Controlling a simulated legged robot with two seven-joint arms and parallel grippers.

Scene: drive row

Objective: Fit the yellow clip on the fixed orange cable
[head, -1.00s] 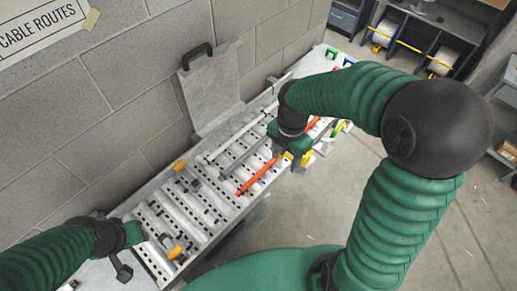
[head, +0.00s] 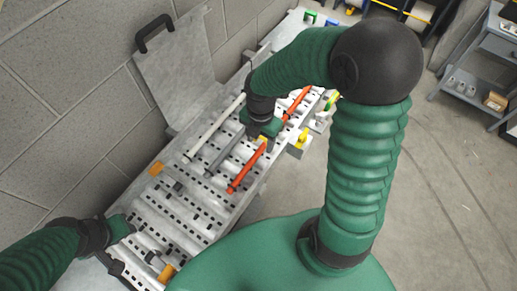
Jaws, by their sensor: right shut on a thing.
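The orange cable (head: 246,171) runs slantwise along the perforated tray, from its near end up past my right gripper to the far side. My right gripper (head: 263,136) is over the cable's middle, shut on a small yellow clip (head: 263,139). The gripper partly hides the clip and the cable there, so I cannot tell whether the clip touches the cable. My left gripper (head: 120,249) is low at the left, by the tray's near end, away from the cable. Its fingers are too unclear to tell if they are open.
A white cable (head: 215,128) and a grey cable (head: 224,153) lie beside the orange one. Orange-yellow blocks (head: 156,168) sit on the tray. A yellow piece (head: 302,139) is at its right edge. A grey panel (head: 178,68) stands against the block wall.

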